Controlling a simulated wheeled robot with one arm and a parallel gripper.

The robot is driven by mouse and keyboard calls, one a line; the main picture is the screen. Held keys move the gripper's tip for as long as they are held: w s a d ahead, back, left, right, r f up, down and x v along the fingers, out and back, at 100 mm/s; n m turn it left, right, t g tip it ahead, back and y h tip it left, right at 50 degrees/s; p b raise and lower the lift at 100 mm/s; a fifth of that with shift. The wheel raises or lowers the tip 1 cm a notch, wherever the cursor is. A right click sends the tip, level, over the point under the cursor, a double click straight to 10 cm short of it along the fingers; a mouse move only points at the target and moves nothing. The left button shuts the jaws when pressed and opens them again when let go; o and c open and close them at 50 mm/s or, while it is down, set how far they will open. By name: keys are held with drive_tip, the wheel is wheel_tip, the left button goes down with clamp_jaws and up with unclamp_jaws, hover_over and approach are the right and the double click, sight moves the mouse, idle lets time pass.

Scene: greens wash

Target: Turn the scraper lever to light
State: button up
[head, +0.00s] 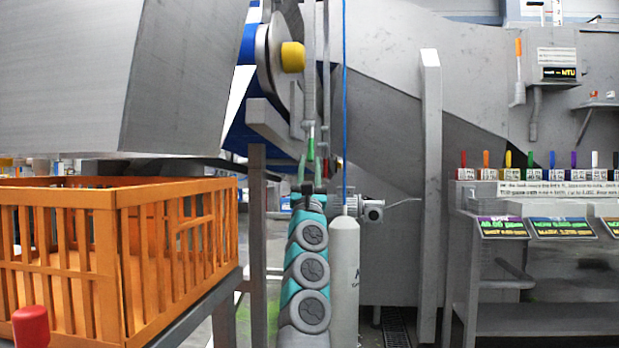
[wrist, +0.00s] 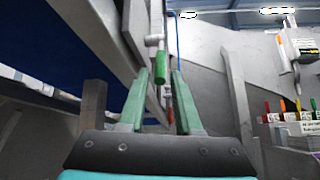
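The scraper lever shows as a pale rod with a green grip (head: 311,148), hanging beside the conveyor frame. In the wrist view the green grip (wrist: 160,67) points down and appears between the two fingertips. My gripper (head: 310,165) is just below the grip in the head view, at the end of my teal and grey arm. In the wrist view my gripper (wrist: 160,76) has its green fingers apart, with visible space on both sides of the grip. I cannot tell whether the grip is between the fingers or a little beyond them. No setting marks are readable.
A blue conveyor with a yellow-capped roller (head: 292,57) is above. A grey post (head: 258,230) stands left of my arm, and a pale cylinder (head: 344,280) close on its right. An orange crate (head: 117,260) is at left. Coloured-handled tools (head: 530,160) stand at right.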

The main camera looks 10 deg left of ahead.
drive_tip(key=shift+v, duration=0.8)
